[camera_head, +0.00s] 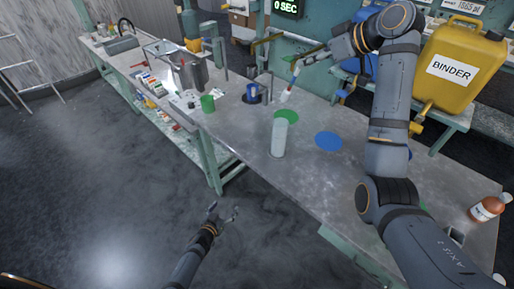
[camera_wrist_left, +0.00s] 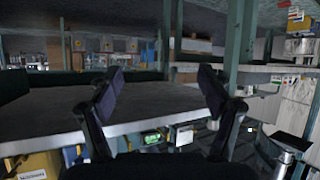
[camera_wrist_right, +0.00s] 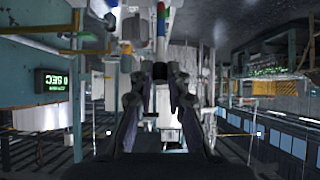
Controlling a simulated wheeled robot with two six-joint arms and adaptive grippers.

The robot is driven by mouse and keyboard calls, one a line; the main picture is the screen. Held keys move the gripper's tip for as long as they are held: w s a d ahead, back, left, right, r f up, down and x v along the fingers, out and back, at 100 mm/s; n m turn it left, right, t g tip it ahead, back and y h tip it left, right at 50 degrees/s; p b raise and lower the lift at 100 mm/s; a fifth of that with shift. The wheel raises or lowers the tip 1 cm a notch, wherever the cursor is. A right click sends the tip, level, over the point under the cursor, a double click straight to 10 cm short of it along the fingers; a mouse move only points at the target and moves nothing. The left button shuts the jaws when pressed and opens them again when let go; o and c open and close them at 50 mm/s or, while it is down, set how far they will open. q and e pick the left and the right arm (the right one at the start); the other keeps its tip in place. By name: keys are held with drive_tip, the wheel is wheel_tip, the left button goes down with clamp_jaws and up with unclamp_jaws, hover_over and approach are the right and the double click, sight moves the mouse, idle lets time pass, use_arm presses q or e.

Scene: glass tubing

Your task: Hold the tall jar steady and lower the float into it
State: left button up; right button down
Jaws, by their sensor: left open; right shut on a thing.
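The tall jar (camera_head: 279,139), a pale translucent cylinder, stands upright on the bench in the head view, just in front of a green disc (camera_head: 287,116). My right gripper (camera_head: 304,62) is shut on the float (camera_head: 288,91), a slim pale stick with coloured parts. It holds the float tilted, above and behind the jar and apart from it. In the right wrist view the float's coloured bands (camera_wrist_right: 161,22) show beyond the fingers (camera_wrist_right: 159,80). My left gripper (camera_head: 223,217) is open and empty, low in front of the bench, away from the jar; its spread fingers (camera_wrist_left: 160,85) also show in the left wrist view.
A blue disc (camera_head: 328,141) lies flat right of the jar. A dark holder (camera_head: 252,96) and a green cup (camera_head: 208,103) stand to the left. A yellow binder jug (camera_head: 458,65) and a brown bottle (camera_head: 486,209) are at the right. The bench top (camera_head: 325,180) in front of the jar is clear.

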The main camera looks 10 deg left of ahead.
use_arm(q)
drive_tip(key=w+d+r+m+t+h, duration=0.1)
drive_tip(key=w+d+r+h, duration=0.2)
drive_tip(key=r, duration=0.5)
drive_tip(key=w+d+r+m+t+h, duration=0.2)
drive_tip(key=w+d+r, duration=0.2)
drive_tip(key=w+r, duration=0.25)
drive_tip(key=m+g+h, duration=0.1)
drive_tip(key=m+h, duration=0.2)
drive_tip(key=h, duration=0.1)
approach(275, 135)
drive_tip(key=x, duration=1.3)
